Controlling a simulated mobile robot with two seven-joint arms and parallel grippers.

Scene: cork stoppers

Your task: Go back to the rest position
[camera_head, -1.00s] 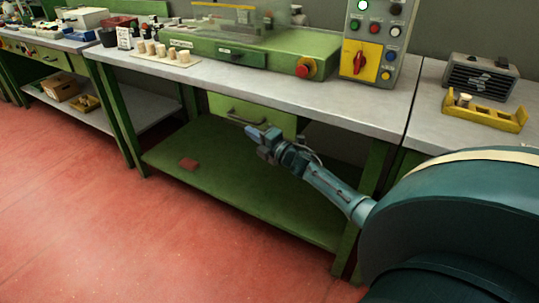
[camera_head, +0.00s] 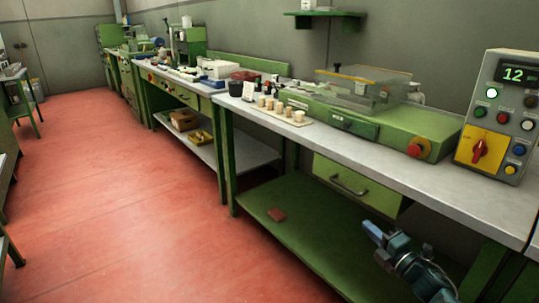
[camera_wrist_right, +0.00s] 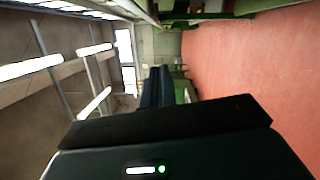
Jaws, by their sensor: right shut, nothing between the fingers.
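My right gripper (camera_head: 374,232) shows at the lower right of the head view, in front of the workbench's lower green shelf. It is shut and empty, its bluish fingertips together. In the right wrist view its closed fingers (camera_wrist_right: 157,88) point along the room, with red floor to the right and ceiling lights to the left. Several cork stoppers (camera_head: 270,105) stand on a pale board (camera_head: 298,121) on the grey benchtop, well away from the gripper. My left gripper is not in view.
The grey-topped bench (camera_head: 420,180) holds a green machine (camera_head: 395,125) and a control box (camera_head: 497,118) reading 12. A green drawer (camera_head: 355,188) sits below. Red floor (camera_head: 110,200) at left is open.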

